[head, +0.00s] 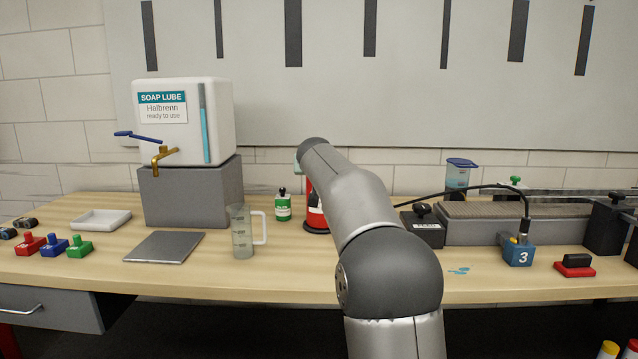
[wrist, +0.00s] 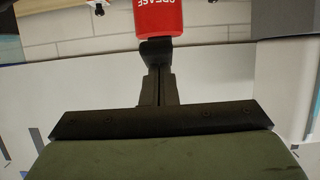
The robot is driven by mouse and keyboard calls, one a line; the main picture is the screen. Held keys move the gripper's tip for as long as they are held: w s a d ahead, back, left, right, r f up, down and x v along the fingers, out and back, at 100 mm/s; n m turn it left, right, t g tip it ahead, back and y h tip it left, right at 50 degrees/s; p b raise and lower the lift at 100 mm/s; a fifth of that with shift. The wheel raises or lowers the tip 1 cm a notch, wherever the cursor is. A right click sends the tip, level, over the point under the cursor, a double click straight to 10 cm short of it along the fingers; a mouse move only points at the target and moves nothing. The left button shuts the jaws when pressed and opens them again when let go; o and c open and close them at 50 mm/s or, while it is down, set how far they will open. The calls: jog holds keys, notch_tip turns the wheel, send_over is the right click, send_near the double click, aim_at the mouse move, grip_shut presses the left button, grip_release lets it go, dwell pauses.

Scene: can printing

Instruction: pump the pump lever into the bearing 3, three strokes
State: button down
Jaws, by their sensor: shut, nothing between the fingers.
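The red grease pump (head: 316,208) stands on the bench behind my arm, which hides much of it. In the wrist view the red body, marked GREASE (wrist: 159,16), is at the top edge, with the lettering upside down. My gripper (wrist: 159,72) is shut with its fingers pointing at the red body. A black piece (wrist: 153,48) lies at the fingertips; I cannot tell whether it is the pump lever or part of the fingers. Bearing 3 is a blue block (head: 518,256) with a white 3, at the right. A black hose (head: 465,188) reaches down to it. My arm hides my gripper in the head view.
A clear jug (head: 243,235) and a green-labelled bottle (head: 283,206) stand left of the pump. A black box (head: 422,230) and grey conveyor (head: 480,230) are to the right. A red-and-black block (head: 575,265) sits beside bearing 3. A blue spill (head: 459,271) marks the bench front.

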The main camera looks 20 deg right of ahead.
jog(key=shift+f, duration=0.7)
jog(key=shift+s, duration=0.1)
jog(key=s+a+r, duration=0.4)
jog(key=s+r, duration=0.4)
jog(key=s, duration=0.1)
jog(key=shift+s+a+r, duration=0.3)
jog(key=shift+s+r, duration=0.1)
